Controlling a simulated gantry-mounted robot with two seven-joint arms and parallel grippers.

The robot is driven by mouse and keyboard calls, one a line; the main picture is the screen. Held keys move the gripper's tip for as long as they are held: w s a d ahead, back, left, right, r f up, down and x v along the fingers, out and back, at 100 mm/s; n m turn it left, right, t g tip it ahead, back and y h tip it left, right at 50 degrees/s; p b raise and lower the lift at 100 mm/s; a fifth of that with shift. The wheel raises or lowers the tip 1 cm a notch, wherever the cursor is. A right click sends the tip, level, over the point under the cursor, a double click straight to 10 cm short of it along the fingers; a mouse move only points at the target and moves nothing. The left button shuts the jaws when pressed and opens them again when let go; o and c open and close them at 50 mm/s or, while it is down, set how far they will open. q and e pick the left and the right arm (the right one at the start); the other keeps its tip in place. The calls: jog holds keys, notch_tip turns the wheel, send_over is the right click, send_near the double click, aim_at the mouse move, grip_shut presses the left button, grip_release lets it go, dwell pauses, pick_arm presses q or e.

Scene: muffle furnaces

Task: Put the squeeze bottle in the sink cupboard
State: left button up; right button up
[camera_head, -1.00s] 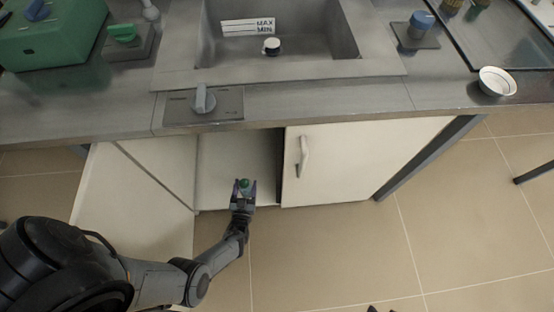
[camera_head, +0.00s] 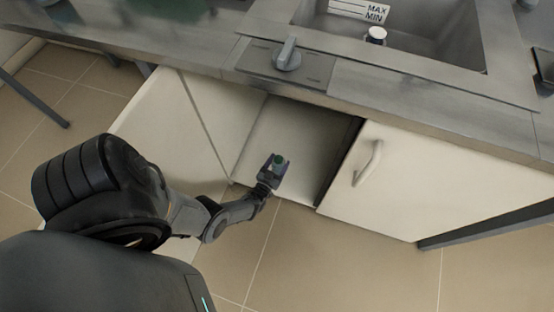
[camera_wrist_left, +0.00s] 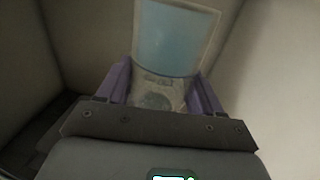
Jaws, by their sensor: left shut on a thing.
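The squeeze bottle is held in my left gripper (camera_head: 276,165). The gripper is at the front of this opening, over the cupboard floor's front edge. The open left door (camera_head: 165,118) stands out beside my arm. My right gripper is not in view.
The right cupboard door (camera_head: 410,185) is closed, with a white handle (camera_head: 367,164). The counter edge (camera_head: 420,115) overhangs the opening. A grey knob (camera_head: 287,56) and the sink (camera_head: 430,40) are above. Tiled floor (camera_head: 300,265) lies clear in front.

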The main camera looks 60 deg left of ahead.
aim_at(277, 166)
pick_arm(q)
jog(key=shift+a+f, duration=0.5)
jog(key=shift+a, duration=0.2)
notch_tip(277, 166, down, 4)
jog(key=b, duration=0.4)
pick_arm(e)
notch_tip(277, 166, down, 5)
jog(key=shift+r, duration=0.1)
pick_arm(q)
jog(key=shift+r, duration=0.1)
jog(key=o, duration=1.7)
jog(key=shift+p+v, duration=1.4)
jog(key=shift+v, duration=4.65)
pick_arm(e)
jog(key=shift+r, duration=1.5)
